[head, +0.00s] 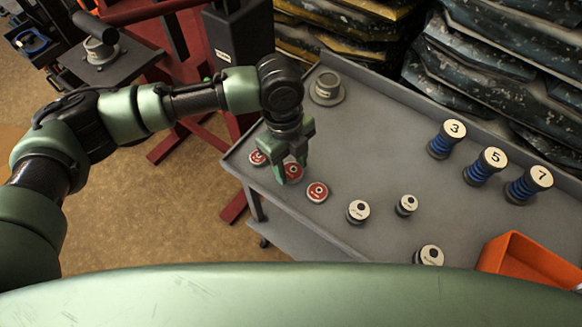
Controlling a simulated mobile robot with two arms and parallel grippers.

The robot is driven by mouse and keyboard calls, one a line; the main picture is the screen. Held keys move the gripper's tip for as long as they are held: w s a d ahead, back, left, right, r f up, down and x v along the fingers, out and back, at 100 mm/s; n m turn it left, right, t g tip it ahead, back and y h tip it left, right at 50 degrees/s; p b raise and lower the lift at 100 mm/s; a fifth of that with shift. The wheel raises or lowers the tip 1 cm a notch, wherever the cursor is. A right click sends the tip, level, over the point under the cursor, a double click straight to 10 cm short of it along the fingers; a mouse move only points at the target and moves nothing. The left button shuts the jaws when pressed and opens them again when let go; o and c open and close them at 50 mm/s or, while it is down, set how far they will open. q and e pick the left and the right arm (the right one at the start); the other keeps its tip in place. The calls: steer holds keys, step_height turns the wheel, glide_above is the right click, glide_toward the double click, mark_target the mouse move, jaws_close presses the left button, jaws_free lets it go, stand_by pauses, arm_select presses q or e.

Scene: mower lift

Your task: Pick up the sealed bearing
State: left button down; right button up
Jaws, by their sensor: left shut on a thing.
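Three red-faced round bearings with pale centres sit in a row near the left end of the grey cart top (370,140). The middle red-faced bearing (293,172) is between the fingers of my left gripper (294,165), which points down and is shut on it. The fingers partly hide it, and I cannot tell whether it is clear of the cart top. My right gripper is out of view.
Several white-topped cylinders, one of them here (358,211), stand near the front edge. Blue-ringed pieces marked 3 (447,138), 5 and 7 stand at the right. An orange bin (528,262) is at the front right. A grey flanged part (326,88) is at the back left. The cart's middle is clear.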

mark_target(290, 170)
arm_select(q)
step_height(290, 170, up, 18)
steer(key=b, duration=0.1)
steer(key=shift+r, duration=0.25)
